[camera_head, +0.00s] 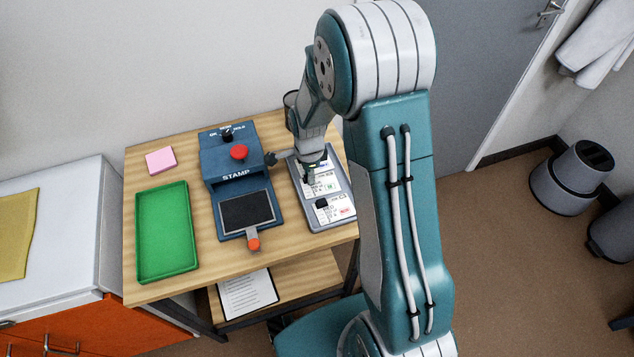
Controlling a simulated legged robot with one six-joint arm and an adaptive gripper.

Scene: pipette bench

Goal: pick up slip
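Two white printed slips lie in a grey tray (311,218) at the right side of the wooden bench. The far slip (327,190) carries a green mark and sits partly under my gripper. The near slip (343,212) carries a red mark and a black block. My gripper (309,178) points down over the far slip. Its fingertips are small and partly hidden by my own arm, so I cannot tell whether they touch the slip or hold it.
A blue stamp machine (223,163) with a red knob, a dark pad (247,211) and an orange-tipped lever (253,244) stands left of the tray. A green tray (166,232) and a pink pad (161,161) lie farther left. Bare wood shows between them.

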